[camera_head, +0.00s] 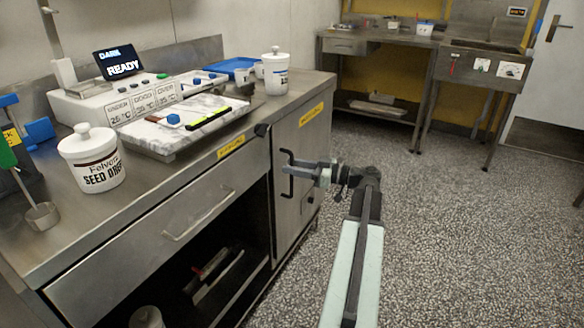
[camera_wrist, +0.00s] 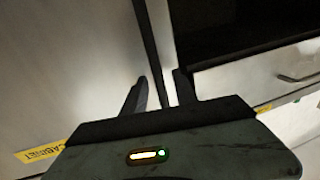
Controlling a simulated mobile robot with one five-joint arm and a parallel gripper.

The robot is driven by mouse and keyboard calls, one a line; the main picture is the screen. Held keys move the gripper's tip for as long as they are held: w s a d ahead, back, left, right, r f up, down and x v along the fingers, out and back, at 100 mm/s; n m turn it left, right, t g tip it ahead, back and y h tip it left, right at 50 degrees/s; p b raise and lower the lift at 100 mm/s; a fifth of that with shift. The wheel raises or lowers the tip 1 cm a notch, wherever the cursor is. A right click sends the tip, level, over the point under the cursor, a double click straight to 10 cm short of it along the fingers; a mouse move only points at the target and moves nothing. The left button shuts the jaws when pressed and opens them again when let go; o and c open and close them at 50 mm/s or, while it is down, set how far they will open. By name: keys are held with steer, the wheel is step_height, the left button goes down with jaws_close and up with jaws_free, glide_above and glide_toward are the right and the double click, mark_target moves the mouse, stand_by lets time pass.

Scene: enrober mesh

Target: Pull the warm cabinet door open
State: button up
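The warm cabinet door (camera_head: 290,215) is a grey metal panel at the right end of the bench and looks shut. A black upright handle (camera_head: 288,188) stands out near its left edge. My gripper (camera_head: 299,166) is in front of the handle and covers its middle in the head view. In the wrist view the fingers of my gripper (camera_wrist: 160,92) are apart, so it is open. The door (camera_wrist: 65,70) fills the left of that view, with a dark upright strip beyond the fingers. I cannot tell whether the handle is between the fingers or touching them.
Left of the door are a drawer (camera_head: 165,225) with a bar handle and a dark open shelf (camera_head: 215,265). The bench top holds a white control unit (camera_head: 120,103), a marble slab (camera_head: 187,122) and lidded jars (camera_head: 90,160). Speckled floor (camera_head: 460,240) is clear to the right.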

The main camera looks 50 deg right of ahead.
steer(key=shift+w+a, duration=0.2)
steer(key=shift+w, duration=0.15)
jaws_close()
stand_by(1.2)
